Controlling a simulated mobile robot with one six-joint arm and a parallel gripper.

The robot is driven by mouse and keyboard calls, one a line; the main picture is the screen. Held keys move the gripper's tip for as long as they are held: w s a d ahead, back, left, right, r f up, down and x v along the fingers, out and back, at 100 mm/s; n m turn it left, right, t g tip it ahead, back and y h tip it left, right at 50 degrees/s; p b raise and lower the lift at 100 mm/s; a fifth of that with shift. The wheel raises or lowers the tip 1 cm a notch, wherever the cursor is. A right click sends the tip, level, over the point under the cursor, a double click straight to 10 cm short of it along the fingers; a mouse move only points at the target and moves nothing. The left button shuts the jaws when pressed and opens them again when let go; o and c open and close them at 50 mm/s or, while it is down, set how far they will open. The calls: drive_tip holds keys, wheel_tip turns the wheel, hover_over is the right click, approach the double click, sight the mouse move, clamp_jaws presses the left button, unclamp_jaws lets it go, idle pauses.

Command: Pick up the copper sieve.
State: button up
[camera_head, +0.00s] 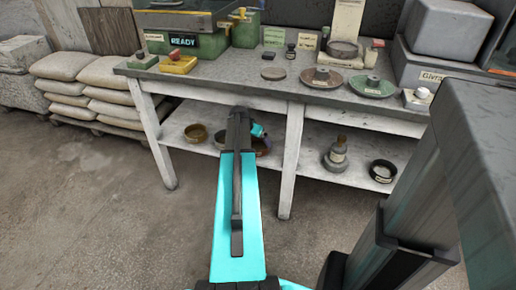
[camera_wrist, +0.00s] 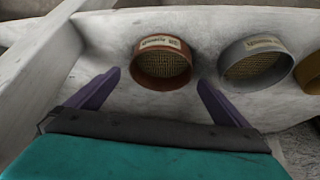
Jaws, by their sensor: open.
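The copper sieve (camera_wrist: 162,62) is a reddish-brown round sieve with a mesh face and a paper label on its rim. In the wrist view it sits on a pale shelf, just beyond the space between my fingertips. My gripper (camera_wrist: 159,79) is open and empty, with one dark purple finger to each side of the sieve's near edge. The fingers look apart from it. In the head view my arm reaches to the table's lower shelf and hides most of that spot, so the sieve is hard to make out there.
A grey sieve (camera_wrist: 255,62) stands right beside the copper one, and a brass sieve (camera_wrist: 310,73) is cut by the frame edge. A pale table leg (camera_wrist: 38,65) slants at the left.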

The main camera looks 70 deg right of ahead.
sight(259, 146)
drive_tip(key=shift+b+x, duration=0.3)
drive_tip(key=shift+x, duration=1.95)
drive_tip(key=shift+w+d, duration=0.1)
drive_tip(key=shift+r, duration=0.1)
drive_tip(key=c, duration=0.9)
drive_tip(key=shift+c, duration=0.2)
drive_tip(key=shift+r, duration=0.15)
drive_tip(key=shift+r, duration=0.65)
drive_tip(key=w+a+p, duration=0.1)
drive_tip(key=w+a, duration=0.1)
drive_tip(key=a, duration=1.6)
drive_tip(key=shift+w, duration=0.25)
drive_tip(key=shift+w, duration=0.1)
